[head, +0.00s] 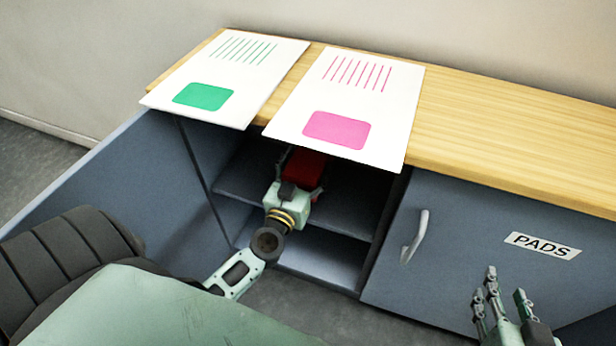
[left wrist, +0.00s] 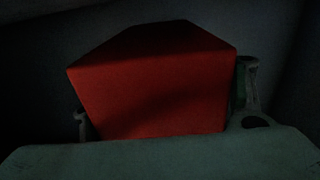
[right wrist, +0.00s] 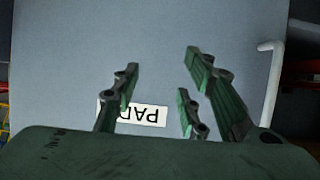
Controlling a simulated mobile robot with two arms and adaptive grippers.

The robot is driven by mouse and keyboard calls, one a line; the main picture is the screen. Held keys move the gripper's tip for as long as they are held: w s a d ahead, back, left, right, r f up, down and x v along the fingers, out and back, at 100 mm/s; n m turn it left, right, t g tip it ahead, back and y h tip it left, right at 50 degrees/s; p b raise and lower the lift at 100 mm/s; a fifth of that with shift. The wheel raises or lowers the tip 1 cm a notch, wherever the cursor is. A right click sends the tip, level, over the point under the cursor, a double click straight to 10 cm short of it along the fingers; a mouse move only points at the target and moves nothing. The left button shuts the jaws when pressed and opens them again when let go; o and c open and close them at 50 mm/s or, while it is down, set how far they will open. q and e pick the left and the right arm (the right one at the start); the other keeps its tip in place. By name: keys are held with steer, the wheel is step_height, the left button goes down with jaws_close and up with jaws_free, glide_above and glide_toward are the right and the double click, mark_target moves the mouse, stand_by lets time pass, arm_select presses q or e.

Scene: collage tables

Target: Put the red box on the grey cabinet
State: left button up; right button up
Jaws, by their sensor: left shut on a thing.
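The red box (head: 303,170) is inside the open left compartment of the grey cabinet (head: 465,240), partly hidden by my left gripper and the cabinet top. My left gripper (head: 300,185) reaches into the compartment and is shut on the red box. In the left wrist view the red box (left wrist: 155,85) fills the middle, with a finger at each side. My right gripper (head: 505,300) is empty, in front of the closed cabinet door. In the right wrist view its fingers (right wrist: 165,95) are spread apart.
Two printed sheets, one green (head: 230,75) and one pink (head: 350,100), lie on the wooden top (head: 500,125), overhanging its front edge. The top is bare to their right. The left door (head: 110,190) stands open. The right door has a handle (head: 414,237) and a PADS label (head: 542,247).

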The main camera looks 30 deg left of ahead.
arm_select(q)
step_height(320, 180, down, 2)
steer(key=shift+f+b, duration=0.1)
steer(key=shift+b, duration=0.8)
arm_select(e)
steer(key=w+r+t, duration=0.1)
steer(key=r, duration=0.1)
steer(key=a+r+t, duration=0.1)
steer(key=r+t, duration=0.1)
steer(key=r, duration=0.1)
steer(key=w+r+t+y, duration=0.1)
steer(key=r, duration=0.1)
steer(key=shift+w+a+r, duration=0.15)
steer(key=shift+w+a, duration=0.2)
arm_select(q)
steer(key=shift+f+b, duration=0.7)
arm_select(e)
steer(key=r+t, duration=0.1)
steer(key=r, duration=0.1)
steer(key=r+t+y, duration=0.1)
steer(key=r+t, duration=0.1)
steer(key=r, duration=0.1)
steer(key=s+a+r+t+y, duration=0.1)
steer(key=r, duration=0.2)
steer(key=shift+r+t, duration=0.25)
steer(key=shift+t, duration=0.05)
